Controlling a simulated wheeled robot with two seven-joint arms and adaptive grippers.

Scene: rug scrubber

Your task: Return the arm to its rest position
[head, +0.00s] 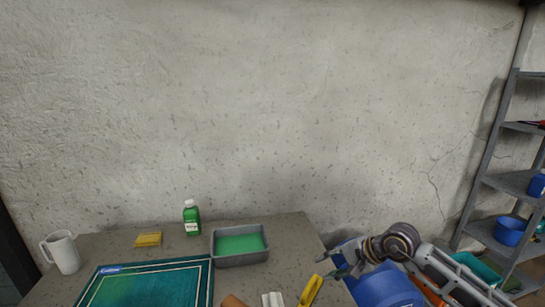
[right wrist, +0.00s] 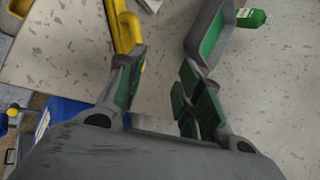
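My right arm (head: 440,270) comes in from the lower right in the head view. My right gripper (head: 330,265) is at the table's right edge, to the right of the grey tray. In the right wrist view, the right gripper (right wrist: 160,75) has its fingers apart with nothing between them. A yellow-handled tool (right wrist: 126,30) lies just beyond one finger. It also shows at the table's front in the head view (head: 311,290). My left arm and gripper are not in view.
A grey tray (head: 240,260) holding green liquid stands on the table (head: 290,235). A green bottle (head: 192,220), yellow sponge (head: 148,239), white mug (head: 63,252) and teal rug (head: 150,285) are to its left. A blue bin (head: 385,287) and shelf (head: 515,182) are right.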

